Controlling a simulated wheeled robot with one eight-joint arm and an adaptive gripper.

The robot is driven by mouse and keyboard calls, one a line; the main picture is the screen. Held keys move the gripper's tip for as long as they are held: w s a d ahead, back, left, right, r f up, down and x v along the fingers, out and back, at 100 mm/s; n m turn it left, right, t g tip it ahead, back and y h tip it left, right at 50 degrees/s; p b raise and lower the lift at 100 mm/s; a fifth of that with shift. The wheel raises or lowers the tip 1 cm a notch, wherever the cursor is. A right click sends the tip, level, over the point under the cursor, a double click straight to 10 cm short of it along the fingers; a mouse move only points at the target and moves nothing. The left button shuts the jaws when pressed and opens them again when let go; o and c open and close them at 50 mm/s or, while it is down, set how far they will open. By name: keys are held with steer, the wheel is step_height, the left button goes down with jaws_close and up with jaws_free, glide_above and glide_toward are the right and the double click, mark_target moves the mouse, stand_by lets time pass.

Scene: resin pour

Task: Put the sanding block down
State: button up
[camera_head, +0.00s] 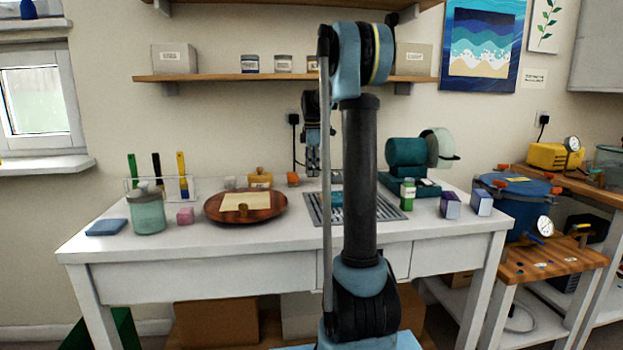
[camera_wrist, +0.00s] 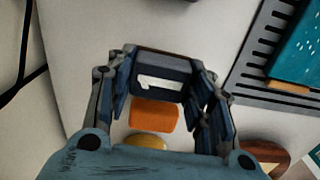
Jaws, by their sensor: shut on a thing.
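My gripper (camera_wrist: 163,82) is shut on a dark grey-blue block with a white mark, which I take to be the sanding block (camera_wrist: 162,66). In the wrist view the block sits between the two fingertips. The held block is too small to make out there. I cannot tell whether it touches the bench.
An orange item (camera_wrist: 153,115) and an amber-yellow container (camera_head: 260,179) stand close to my gripper. A round wooden tray (camera_head: 278,206) is at front left. A teal piece (camera_wrist: 301,45) lies on the rack. Bare white bench shows in the wrist view's upper left.

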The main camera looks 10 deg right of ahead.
steer(key=shift+w+f, duration=0.2)
steer(key=shift+f, duration=1.5)
steer(key=shift+f, duration=0.1)
steer(key=o, duration=0.9)
steer(key=shift+o, duration=0.2)
steer(key=shift+f, duration=0.1)
steer(key=shift+w+d+r, duration=0.1)
steer(key=shift+r, duration=3.65)
